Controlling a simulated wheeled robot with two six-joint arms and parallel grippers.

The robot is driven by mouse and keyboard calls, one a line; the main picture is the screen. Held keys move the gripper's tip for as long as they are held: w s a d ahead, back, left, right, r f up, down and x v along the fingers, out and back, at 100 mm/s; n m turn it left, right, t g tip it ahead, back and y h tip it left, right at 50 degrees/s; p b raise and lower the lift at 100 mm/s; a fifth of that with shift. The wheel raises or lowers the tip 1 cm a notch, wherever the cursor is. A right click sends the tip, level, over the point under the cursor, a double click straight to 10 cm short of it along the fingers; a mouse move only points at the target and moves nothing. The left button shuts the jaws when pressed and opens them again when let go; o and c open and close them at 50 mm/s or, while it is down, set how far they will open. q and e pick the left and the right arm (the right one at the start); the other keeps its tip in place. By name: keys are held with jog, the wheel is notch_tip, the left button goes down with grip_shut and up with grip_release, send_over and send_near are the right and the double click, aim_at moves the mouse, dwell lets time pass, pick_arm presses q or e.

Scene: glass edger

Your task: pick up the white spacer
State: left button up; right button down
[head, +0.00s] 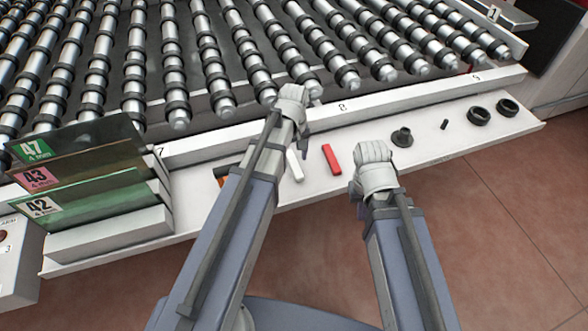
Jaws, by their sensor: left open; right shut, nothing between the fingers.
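The white spacer (295,165) is a small white bar lying on the pale ledge (440,150) in front of the rollers. It lies just right of my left forearm, which may hide part of it. My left gripper (304,138) is open above the ledge, close to the far end of the spacer; its fingers are small and mostly hidden by the wrist. My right gripper (357,187) is shut and empty near the front edge of the ledge, right of the red bar; its fingers barely show.
A red bar (331,158) lies right of the spacer. An orange object (222,181) is partly behind my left arm. Black round parts (402,137) (479,116) (508,107) sit further right. Glass sheets (80,165) stand in a rack at left. Rollers (270,50) fill the back.

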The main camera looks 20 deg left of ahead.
aim_at(294, 165)
pick_arm(q)
notch_tip(294, 165, down, 3)
jog(key=shift+r+b, duration=0.2)
jog(key=shift+b, duration=0.55)
jog(key=shift+r, duration=0.1)
pick_arm(e)
notch_tip(294, 165, down, 2)
jog(key=shift+f, duration=0.2)
pick_arm(q)
grip_shut()
